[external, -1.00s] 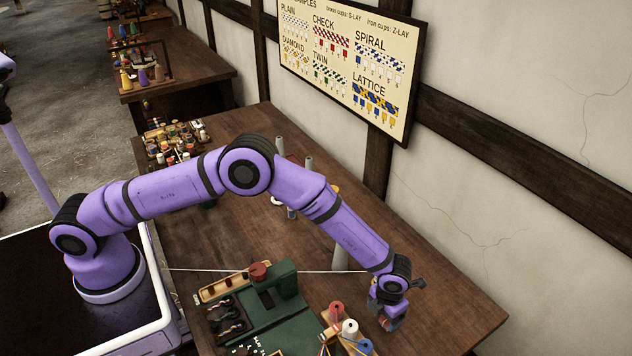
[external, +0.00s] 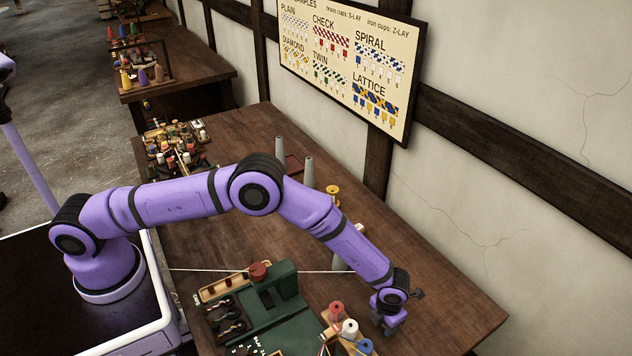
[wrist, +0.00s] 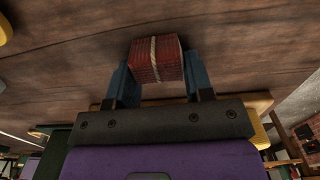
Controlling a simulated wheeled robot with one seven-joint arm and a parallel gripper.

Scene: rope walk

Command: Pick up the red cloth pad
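The red cloth pad (wrist: 144,61), a small block with a pale cord around its middle, shows in the wrist view between the two blue fingers of my gripper (wrist: 158,80). The fingers meet its left and right sides with no clear gap, so my gripper appears shut on it. Whether the pad touches the table below cannot be told. In the external view my gripper (external: 388,326) is over the right part of the wooden table (external: 440,300), and the pad cannot be made out there.
A green machine (external: 272,312) stands left of my gripper. A rack with red, white and blue spools (external: 349,328) is close beside it. A taut white line (external: 215,270) crosses the table behind. Grey cones (external: 308,172) stand farther back. The table's right end is clear.

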